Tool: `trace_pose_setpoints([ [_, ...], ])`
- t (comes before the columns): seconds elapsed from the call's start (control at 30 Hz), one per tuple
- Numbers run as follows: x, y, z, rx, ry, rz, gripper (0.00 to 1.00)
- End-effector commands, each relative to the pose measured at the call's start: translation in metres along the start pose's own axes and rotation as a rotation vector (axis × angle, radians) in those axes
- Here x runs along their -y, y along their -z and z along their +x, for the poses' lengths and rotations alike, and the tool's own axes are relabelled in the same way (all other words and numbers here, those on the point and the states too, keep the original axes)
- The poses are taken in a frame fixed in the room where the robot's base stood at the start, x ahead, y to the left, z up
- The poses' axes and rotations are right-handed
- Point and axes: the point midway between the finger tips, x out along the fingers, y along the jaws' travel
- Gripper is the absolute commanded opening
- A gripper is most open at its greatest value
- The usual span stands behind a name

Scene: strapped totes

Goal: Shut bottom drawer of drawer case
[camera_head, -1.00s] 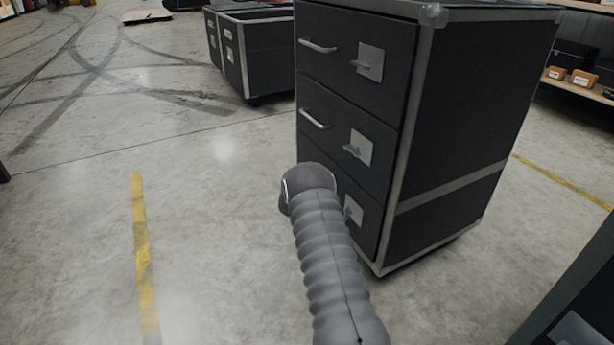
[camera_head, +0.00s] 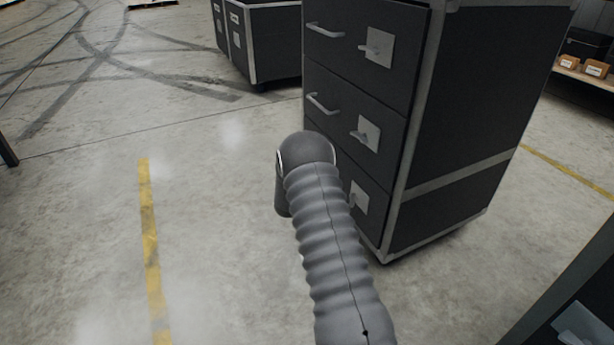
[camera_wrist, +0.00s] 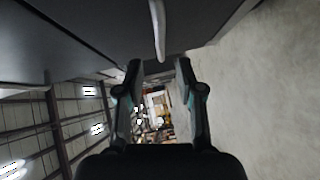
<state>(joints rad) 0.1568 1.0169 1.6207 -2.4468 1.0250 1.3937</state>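The dark grey drawer case (camera_head: 462,110) with metal edging stands at centre right in the head view. Its top drawer (camera_head: 345,60) and middle drawer (camera_head: 340,125) look flush. The bottom drawer (camera_head: 376,208) is largely hidden behind my arm, with its latch plate (camera_head: 359,197) showing; I cannot tell how far out it is. In the wrist view a pale bar handle (camera_wrist: 158,28) runs along a dark drawer front (camera_wrist: 95,30). My gripper (camera_wrist: 159,68) is open, its fingers just short of the handle with nothing between them. The head view does not show its fingers.
Another dark strapped case (camera_head: 262,45) stands behind, to the left. Shelving with small boxes (camera_head: 582,66) is at the right back. A dark edge (camera_head: 575,300) fills the lower right corner. The concrete floor on the left, with a yellow line (camera_head: 150,240), is clear.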

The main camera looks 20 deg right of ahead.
Motion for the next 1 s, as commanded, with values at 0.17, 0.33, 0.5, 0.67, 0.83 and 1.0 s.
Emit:
trace_pose_setpoints([
  [0.17, 0.0, 0.0, -0.024, 0.0, 0.001, 0.0, 0.37],
  [0.33, 0.0, -0.001, -0.033, 0.001, 0.0, 0.0, 0.37],
  [0.5, 0.0, -0.001, -0.034, 0.001, 0.0, 0.0, 0.37],
  [0.67, 0.0, -0.001, -0.034, 0.001, 0.0, 0.0, 0.37],
  [0.83, -0.001, -0.001, -0.034, 0.002, -0.001, 0.0, 0.37],
  [1.0, -0.035, -0.006, -0.042, 0.055, -0.01, 0.013, 0.37],
])
